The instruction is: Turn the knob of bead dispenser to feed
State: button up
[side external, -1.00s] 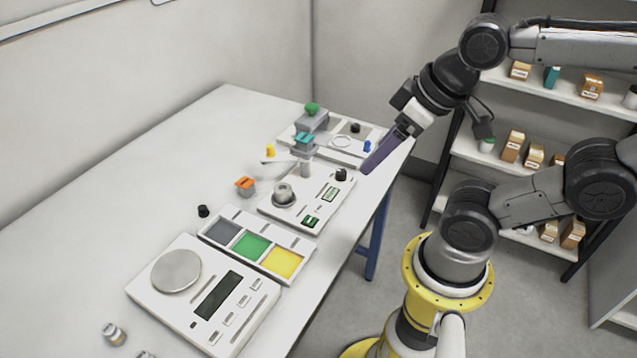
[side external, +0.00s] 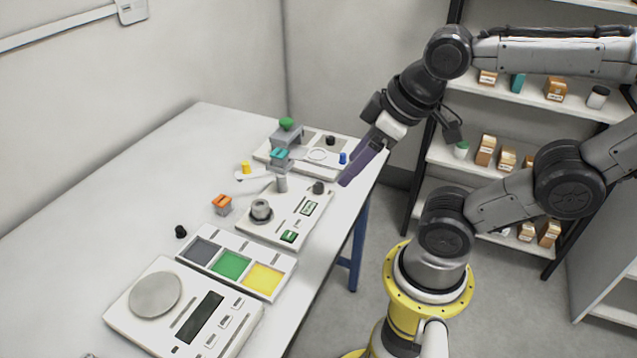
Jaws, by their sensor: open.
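The unit that looks like the bead dispenser is a white base (side external: 268,228) in the middle of the table. It has a grey post with a teal top (side external: 280,157), a small metal cup (side external: 261,209), two green displays (side external: 289,236) and a black knob (side external: 318,187) at its far right corner. My gripper (side external: 344,182) has long purple fingers pointing down and left. It is open and empty, seen nearly edge-on, so the gap hardly shows. The fingertips are just right of the knob, apart from it in the picture; their height above the table is hard to judge.
Behind is another white panel (side external: 332,168) with a green-topped block (side external: 287,125) and a blue peg (side external: 343,158). In front are a three-colour tray (side external: 222,249) and a scale (side external: 228,337). An orange-topped block (side external: 222,204) stands left. The table's left side is clear.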

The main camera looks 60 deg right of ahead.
jog(key=w+d+r+n, duration=0.1)
jog(key=w+r+n, duration=0.2)
jog(key=w+n, duration=0.2)
jog(key=n+g, duration=0.1)
jog(key=g, duration=0.5)
send_over(318, 185)
notch_tip(318, 185, down, 14)
jog(key=shift+n, duration=0.3)
notch_tip(318, 185, down, 13)
jog(key=shift+r, duration=0.1)
grip_shut()
